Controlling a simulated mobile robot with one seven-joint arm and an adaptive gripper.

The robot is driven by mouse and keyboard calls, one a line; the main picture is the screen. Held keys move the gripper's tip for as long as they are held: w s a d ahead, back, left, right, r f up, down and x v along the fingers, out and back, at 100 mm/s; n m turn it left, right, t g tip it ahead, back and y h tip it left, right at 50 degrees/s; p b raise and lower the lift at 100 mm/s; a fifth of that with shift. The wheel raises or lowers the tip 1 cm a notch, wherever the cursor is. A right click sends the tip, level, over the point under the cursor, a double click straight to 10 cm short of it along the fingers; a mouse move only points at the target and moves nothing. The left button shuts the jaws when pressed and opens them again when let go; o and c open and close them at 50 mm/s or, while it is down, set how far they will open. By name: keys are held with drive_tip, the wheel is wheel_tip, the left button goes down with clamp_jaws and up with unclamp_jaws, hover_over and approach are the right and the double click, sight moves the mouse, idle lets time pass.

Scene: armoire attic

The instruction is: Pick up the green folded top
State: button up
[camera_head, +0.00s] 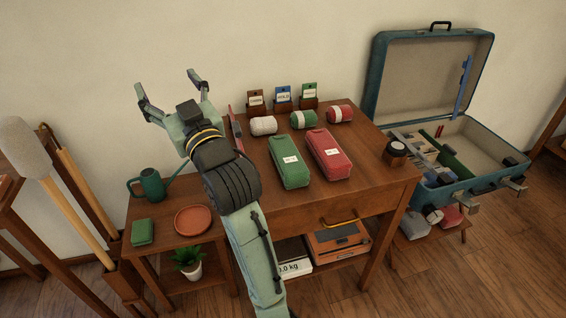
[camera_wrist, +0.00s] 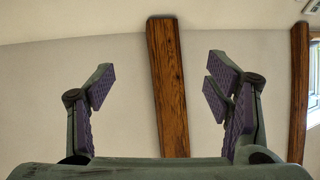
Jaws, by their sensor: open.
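The green folded top (camera_head: 289,160) looks like a long flat bundle with a white label. It lies on the wooden desk, left of a similar red folded bundle (camera_head: 328,154), with a narrow gap between them. My gripper (camera_head: 167,88) is open and empty, raised to the left of the desk and pointing up toward the wall, well away from the green top. The wrist view shows its two spread fingers (camera_wrist: 160,85) with only wall and a wooden beam beyond; the green top is not in that view.
Rolled white (camera_head: 264,125), green (camera_head: 303,119) and red (camera_head: 340,114) bundles lie behind, before small label cards (camera_head: 283,97). A dark-lidded jar (camera_head: 396,149) stands at the desk's right. An open suitcase (camera_head: 450,185) is farther right. A watering can (camera_head: 150,187) and terracotta dish (camera_head: 193,220) are left.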

drive_tip(key=shift+o, duration=0.9)
drive_tip(key=w+d+f+m+g+h, duration=0.1)
drive_tip(key=w+d+f+m+h, duration=0.2)
drive_tip(key=w+d+f+h, duration=0.3)
drive_tip(key=d+f, duration=0.5)
drive_tip(key=d, duration=0.2)
drive_tip(key=shift+w+f, duration=0.2)
drive_tip(key=shift+f, duration=0.2)
drive_tip(key=m+g+h, duration=0.2)
drive_tip(key=g+h, duration=0.1)
approach(287, 152)
drive_tip(key=shift+w+r+b, duration=0.2)
drive_tip(key=shift+w+b, duration=0.15)
drive_tip(key=shift+w, duration=0.05)
drive_tip(key=x, duration=0.4)
drive_tip(key=shift+p, duration=0.3)
drive_tip(key=x, duration=0.2)
drive_tip(key=p+x, duration=0.1)
drive_tip(key=x, duration=0.3)
drive_tip(key=shift+a+f+p, duration=0.2)
drive_tip(key=shift+f+p, duration=0.15)
drive_tip(key=shift+s, duration=0.1)
drive_tip(key=c, duration=1.3)
